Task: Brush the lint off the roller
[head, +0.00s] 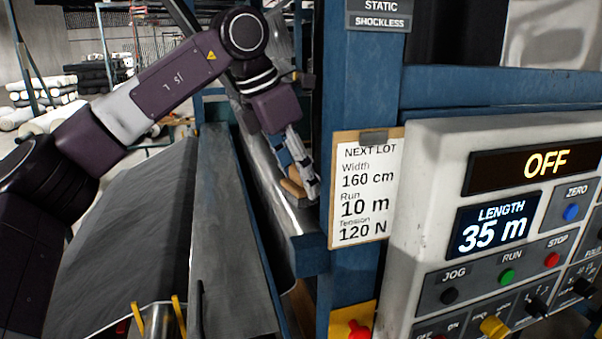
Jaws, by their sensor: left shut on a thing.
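My left arm comes in from the left and reaches over the machine. Its left gripper (303,178) points down at the shiny metal roller (262,160), beside the blue upright. It is shut on a wooden-coloured piece that looks like the brush (292,188), mostly hidden by the fingers. The brush is at the roller; I cannot tell whether it touches. No lint can be made out at this size. My right gripper is not in view.
Grey fabric (125,235) slopes down at the left. A blue upright (352,80) carries a lot card (366,190) close right of the gripper. A control panel (420,200) fills the right, showing OFF and 35 m. Fabric rolls (95,75) lie in the background.

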